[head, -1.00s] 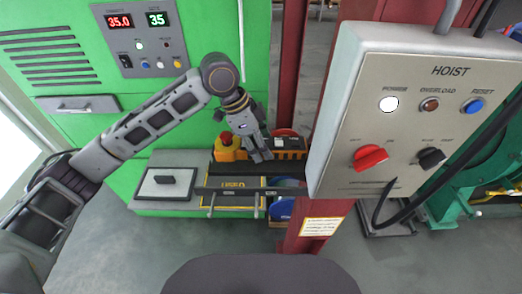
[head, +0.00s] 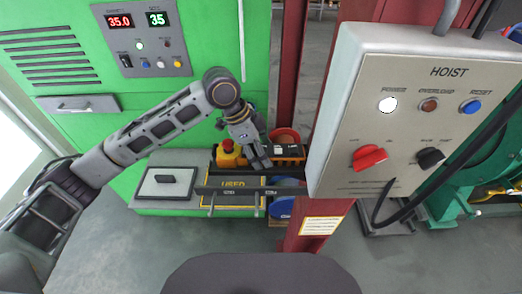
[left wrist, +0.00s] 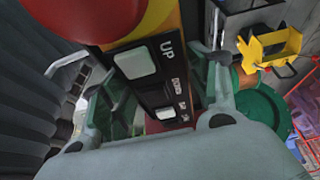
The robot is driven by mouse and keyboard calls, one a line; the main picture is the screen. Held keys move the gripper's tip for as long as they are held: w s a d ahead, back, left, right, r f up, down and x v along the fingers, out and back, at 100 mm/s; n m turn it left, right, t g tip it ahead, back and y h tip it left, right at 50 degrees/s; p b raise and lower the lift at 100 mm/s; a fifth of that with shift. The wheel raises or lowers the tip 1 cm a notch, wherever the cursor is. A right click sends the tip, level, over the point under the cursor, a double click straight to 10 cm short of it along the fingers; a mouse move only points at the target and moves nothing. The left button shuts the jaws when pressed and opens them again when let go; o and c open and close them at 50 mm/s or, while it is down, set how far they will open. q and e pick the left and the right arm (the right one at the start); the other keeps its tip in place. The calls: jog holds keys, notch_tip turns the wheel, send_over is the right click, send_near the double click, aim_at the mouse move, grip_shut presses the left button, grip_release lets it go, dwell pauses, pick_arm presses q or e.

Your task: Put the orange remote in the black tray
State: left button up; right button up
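The orange remote (head: 289,158) has a red mushroom button at its left end and a black face. My left gripper (head: 261,164) reaches down over its middle, with fingers on both sides. In the left wrist view the remote's black face (left wrist: 165,75), with white buttons and the word UP, lies between the fingers (left wrist: 150,90); finger contact is partly hidden. A black tray, its front rim (head: 280,190) showing, is just in front of and below the remote. The remote overlaps the tray's back part in the head view; I cannot tell if they touch. My right gripper is not in view.
A yellow USED label (head: 233,183) shows by the tray. The grey hoist panel (head: 405,110) and a red post (head: 292,70) stand close on the right. The green cabinet (head: 200,30) is behind.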

pick_arm(q)
jog(key=shift+r, duration=0.1)
jog(key=b+v, duration=0.1)
jog(key=v, duration=1.1)
dwell(0.9)
